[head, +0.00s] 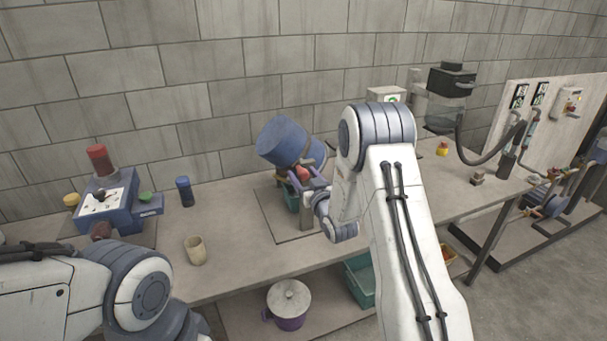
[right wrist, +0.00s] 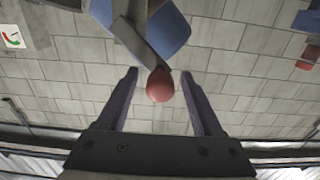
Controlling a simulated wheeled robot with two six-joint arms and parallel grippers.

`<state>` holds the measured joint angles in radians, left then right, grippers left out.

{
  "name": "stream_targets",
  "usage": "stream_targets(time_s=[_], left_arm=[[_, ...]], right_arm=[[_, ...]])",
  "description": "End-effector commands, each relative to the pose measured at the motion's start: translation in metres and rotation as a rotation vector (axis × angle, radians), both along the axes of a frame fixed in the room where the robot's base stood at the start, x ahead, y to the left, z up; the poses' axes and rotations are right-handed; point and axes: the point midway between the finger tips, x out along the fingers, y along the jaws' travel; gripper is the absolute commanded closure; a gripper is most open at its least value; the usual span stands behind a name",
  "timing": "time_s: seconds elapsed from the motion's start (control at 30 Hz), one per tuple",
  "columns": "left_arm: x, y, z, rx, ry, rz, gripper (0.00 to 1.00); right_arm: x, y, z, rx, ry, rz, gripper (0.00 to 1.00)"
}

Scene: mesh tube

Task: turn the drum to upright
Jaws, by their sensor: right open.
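The blue drum (head: 283,141) sits tilted on its stand on the workbench, its axis leaning up to the left in the head view. My right gripper (head: 297,174) is at the drum's front side. In the right wrist view, a red ball knob (right wrist: 160,85) on a grey lever (right wrist: 139,38) lies between the tips of my open right gripper (right wrist: 160,78). The fingers stand apart from the knob on both sides. Part of the blue drum (right wrist: 168,32) shows behind the lever. My left arm shows at lower left in the head view, but its gripper does not.
On the bench (head: 235,270) stand a blue device with a red top (head: 100,185), a dark blue bottle (head: 185,192) and a beige cup (head: 195,250). A purple lidded pot (head: 288,303) and a green bin (head: 360,281) are below. A block wall (head: 230,60) is behind.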

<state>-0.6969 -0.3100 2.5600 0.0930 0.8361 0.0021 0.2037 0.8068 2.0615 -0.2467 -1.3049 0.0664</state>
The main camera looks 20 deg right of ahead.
Motion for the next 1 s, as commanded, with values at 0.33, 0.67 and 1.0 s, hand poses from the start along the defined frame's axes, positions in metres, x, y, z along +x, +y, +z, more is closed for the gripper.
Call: stream_targets(time_s=[0.33, 0.67, 1.0], left_arm=[[0.0, 0.0, -0.0002, 0.0, 0.0, 0.0, 0.5], [0.0, 0.0, -0.0002, 0.0, 0.0, 0.0, 0.5], [0.0, 0.0, -0.0002, 0.0, 0.0, 0.0, 0.5]], right_arm=[[-0.0003, -0.0001, 0.0001, 0.0, 0.0, 0.0, 1.0], [-0.0004, -0.0002, 0.0003, -0.001, -0.001, 0.0, 1.0], [-0.0004, -0.0003, 0.0004, -0.001, -0.001, -0.001, 1.0]])
